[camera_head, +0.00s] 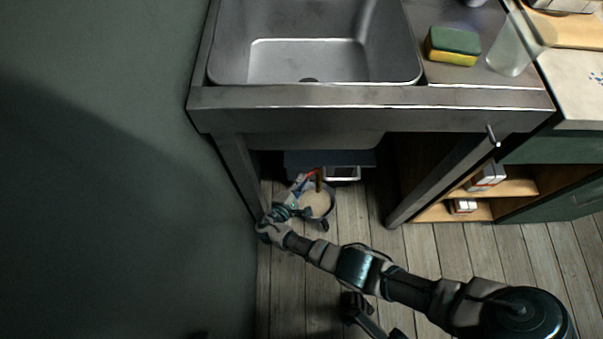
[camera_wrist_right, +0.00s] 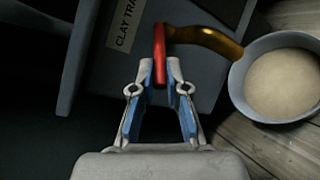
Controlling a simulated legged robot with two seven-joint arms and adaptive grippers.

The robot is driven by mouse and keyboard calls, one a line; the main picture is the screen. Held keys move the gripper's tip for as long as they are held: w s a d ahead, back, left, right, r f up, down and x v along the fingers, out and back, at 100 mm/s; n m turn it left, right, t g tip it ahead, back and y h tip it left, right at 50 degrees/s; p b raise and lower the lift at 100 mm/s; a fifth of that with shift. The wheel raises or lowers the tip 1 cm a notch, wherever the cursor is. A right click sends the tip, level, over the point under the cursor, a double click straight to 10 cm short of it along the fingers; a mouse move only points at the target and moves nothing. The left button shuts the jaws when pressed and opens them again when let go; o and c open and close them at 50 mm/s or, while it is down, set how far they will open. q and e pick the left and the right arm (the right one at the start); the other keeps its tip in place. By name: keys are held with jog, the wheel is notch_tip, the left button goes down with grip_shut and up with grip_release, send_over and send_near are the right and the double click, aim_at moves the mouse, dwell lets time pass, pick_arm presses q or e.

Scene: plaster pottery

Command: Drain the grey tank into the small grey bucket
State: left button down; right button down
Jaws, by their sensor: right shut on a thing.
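The grey tank (camera_wrist_right: 92,75) sits under the sink, with a "CLAY TRA..." label partly visible in the right wrist view. A brass spout (camera_wrist_right: 208,38) with a red lever (camera_wrist_right: 159,48) sticks out from it. The small grey bucket (camera_wrist_right: 240,88) stands on the floor at the spout's end and holds beige liquid. In the head view the bucket (camera_head: 329,208) is partly behind my right gripper (camera_head: 299,190). In the right wrist view my right gripper (camera_wrist_right: 159,72) is shut on the red lever.
The sink (camera_head: 320,95) and its frame stand above the tank. A sink leg (camera_head: 440,180) and a wooden shelf (camera_head: 515,187) with small boxes are to the right. A wall (camera_head: 110,170) closes the left side. The plank floor (camera_head: 370,225) in front is partly open.

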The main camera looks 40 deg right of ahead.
jog(key=shift+f, duration=0.2)
dwell(0.5)
jog(key=c, duration=1.2)
grip_release()
jog(key=shift+f, duration=0.1)
jog(key=shift+w, duration=0.1)
jog(key=shift+a, duration=0.1)
jog(key=v, duration=0.7)
jog(key=shift+a, duration=0.25)
